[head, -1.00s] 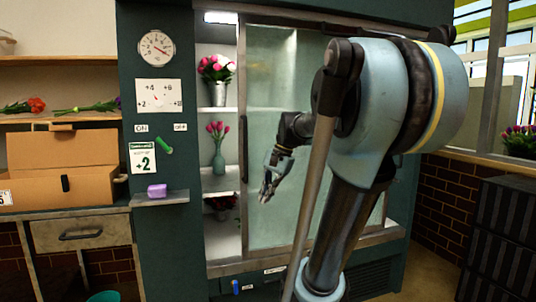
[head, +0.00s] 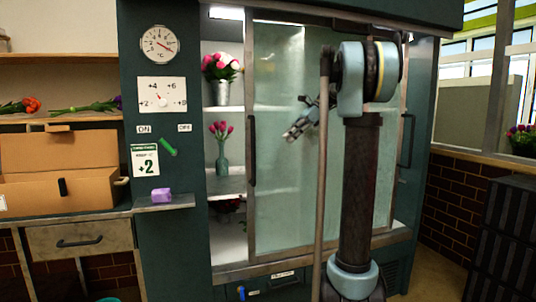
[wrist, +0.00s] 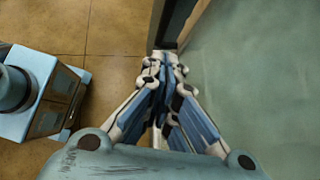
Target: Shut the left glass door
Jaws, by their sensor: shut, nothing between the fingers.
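The left glass door (head: 280,190) is a pale green sliding pane with a dark upright handle (head: 252,150) on its left edge. It stands slid to the right, leaving an open strip at the cooler's left where the shelves show. My gripper (head: 287,137) is in front of the glass, right of the handle, apart from it and pointing left and down. In the wrist view my gripper (wrist: 165,62) is shut and empty, with the glass pane (wrist: 265,70) to its right. My arm hides the right part of the doors. I cannot tell whether the fingers touch the glass.
In the open strip stand a metal bucket of pink flowers (head: 220,92) and a vase of tulips (head: 222,165). Black crates (head: 505,240) stand at the right.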

